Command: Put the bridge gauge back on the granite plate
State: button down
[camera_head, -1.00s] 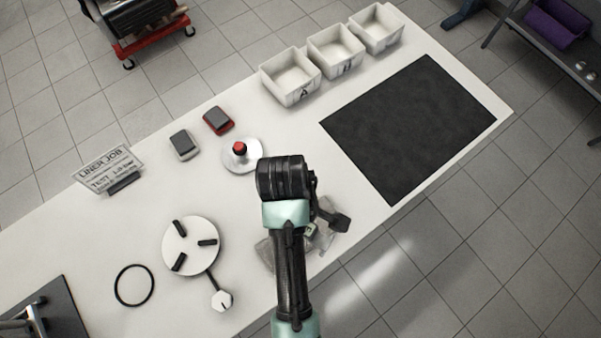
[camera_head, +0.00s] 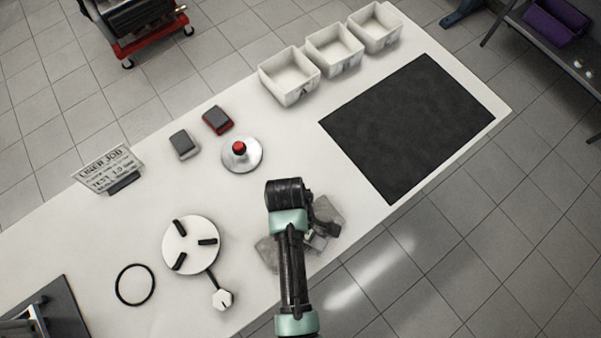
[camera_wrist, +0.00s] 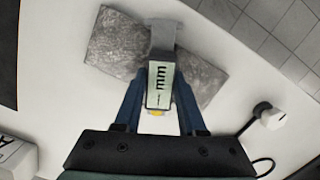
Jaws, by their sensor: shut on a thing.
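The granite plate (camera_wrist: 112,46) is a grey mottled slab lying on the white bench. In the head view its edges (camera_head: 328,211) show on both sides of my arm, near the bench's front edge. The bridge gauge (camera_wrist: 161,78) has a pale display face marked "mm" and a grey block at its far end. My gripper (camera_wrist: 158,108) is shut on it, one blue finger on each side. The gauge lies over the middle of the plate in the wrist view. I cannot tell whether it touches the plate. In the head view my arm hides most of the gripper.
A white disc with black pads (camera_head: 191,246) and a hexagonal knob (camera_head: 222,299) stand left of my arm. A red-topped round base (camera_head: 241,155) is behind it. A black mat (camera_head: 408,125) and white bins (camera_head: 289,88) are farther off. The bench between is clear.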

jog(key=shift+f, duration=0.15)
jog(key=shift+c, duration=2.4)
grip_release()
